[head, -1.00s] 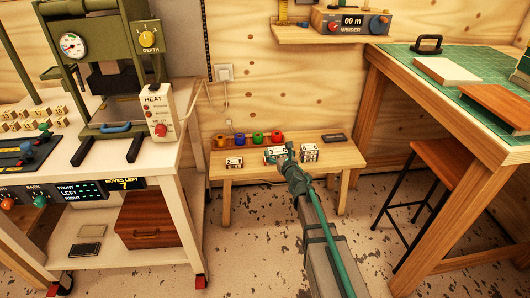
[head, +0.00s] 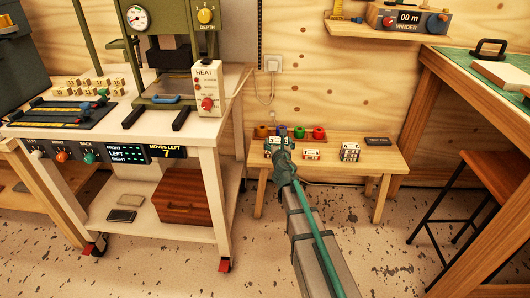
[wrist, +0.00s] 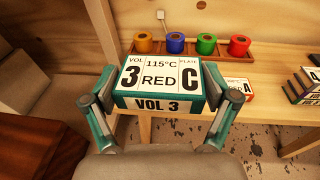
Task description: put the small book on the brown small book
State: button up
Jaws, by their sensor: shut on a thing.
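My gripper (wrist: 160,90) is shut on a small teal book (wrist: 152,104) marked VOL 3, 115°C, RED and C, one finger at each side. In the head view the held book (head: 275,146) shows in front of the low bench's left part. I cannot single out the brown small book. A red-brown box (head: 183,204) stands on the cart's lower shelf, beside two flat slabs (head: 121,215), one darker.
The low bench (head: 335,165) holds coloured foil rolls (head: 300,132), a small book marked A (head: 312,154), a stack of small books (head: 349,152) and a dark slab (head: 378,140). The cart with the press (head: 185,95) stands left; a stool (head: 490,175) stands right. Floor shows between them.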

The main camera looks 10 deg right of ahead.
aim_at(276, 139)
jog(key=w+f+b, duration=0.2)
jog(key=w+f, duration=0.1)
jog(key=w, duration=0.1)
jog(key=w+f+b, duration=0.2)
jog(key=w+f, duration=0.1)
jog(key=w, duration=0.1)
jog(key=w+f+b, duration=0.3)
jog(key=w, duration=0.1)
jog(key=shift+w, duration=0.15)
jog(key=shift+w+f+b, duration=0.15)
jog(key=shift+f+b, duration=0.7)
jog(key=shift+w+f+b, duration=0.1)
jog(key=shift+f+b, duration=0.75)
jog(key=shift+f, duration=0.1)
jog(key=shift+f, duration=0.15)
jog(key=o, duration=0.9)
jog(key=shift+o, duration=0.3)
jog(key=shift+r, duration=0.2)
